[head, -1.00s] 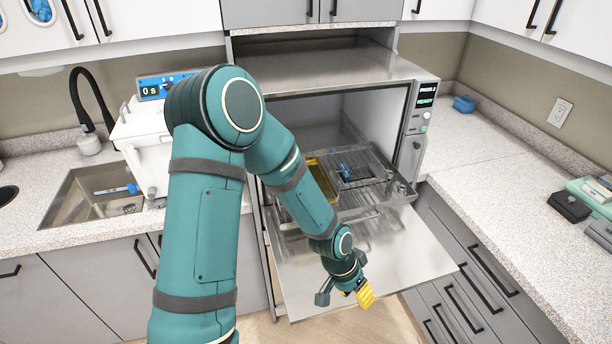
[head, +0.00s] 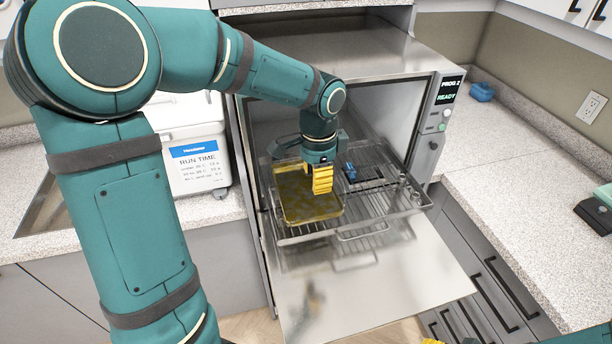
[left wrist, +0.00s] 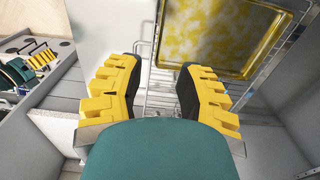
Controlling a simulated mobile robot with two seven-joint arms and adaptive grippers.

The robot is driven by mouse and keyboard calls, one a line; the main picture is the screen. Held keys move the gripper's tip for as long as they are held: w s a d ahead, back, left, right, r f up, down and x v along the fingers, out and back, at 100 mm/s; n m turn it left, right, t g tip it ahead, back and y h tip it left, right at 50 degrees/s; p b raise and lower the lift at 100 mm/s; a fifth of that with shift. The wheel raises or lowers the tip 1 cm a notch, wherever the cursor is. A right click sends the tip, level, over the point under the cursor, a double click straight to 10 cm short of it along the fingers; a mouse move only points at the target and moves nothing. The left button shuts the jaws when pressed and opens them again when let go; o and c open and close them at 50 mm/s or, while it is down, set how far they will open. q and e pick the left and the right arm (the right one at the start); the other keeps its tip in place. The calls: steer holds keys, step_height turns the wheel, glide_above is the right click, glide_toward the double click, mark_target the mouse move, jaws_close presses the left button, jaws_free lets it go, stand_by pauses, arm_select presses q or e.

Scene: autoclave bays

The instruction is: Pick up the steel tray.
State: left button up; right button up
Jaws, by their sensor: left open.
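The tray (head: 312,216) is shallow and rectangular, with a shiny yellow-gold rim and a mottled yellow-grey floor. It lies on the left part of the wire rack in front of the autoclave opening. In the left wrist view the tray (left wrist: 220,32) is at the upper right, past the fingertips. My left gripper (head: 312,174) is open above the tray's far right part, hiding some of it. Its yellow fingers (left wrist: 157,72) are apart with nothing between them. Whether they touch the tray cannot be told. A bit of my right gripper (head: 450,341) shows at the bottom edge.
The wire rack (head: 372,222) extends over the lowered autoclave door (head: 375,300). A dark tray with a blue item (head: 350,172) lies right of the gripper. The autoclave walls and top (head: 340,60) enclose the space behind. A white unit (head: 190,160) stands left.

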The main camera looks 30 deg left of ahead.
mark_target(317, 217)
arm_select(q)
step_height(317, 217, down, 14)
steer(key=shift+w+d+r+b, duration=0.1)
steer(key=shift+d+b, duration=0.05)
steer(key=shift+b, duration=0.25)
stand_by(0.4)
jaws_close()
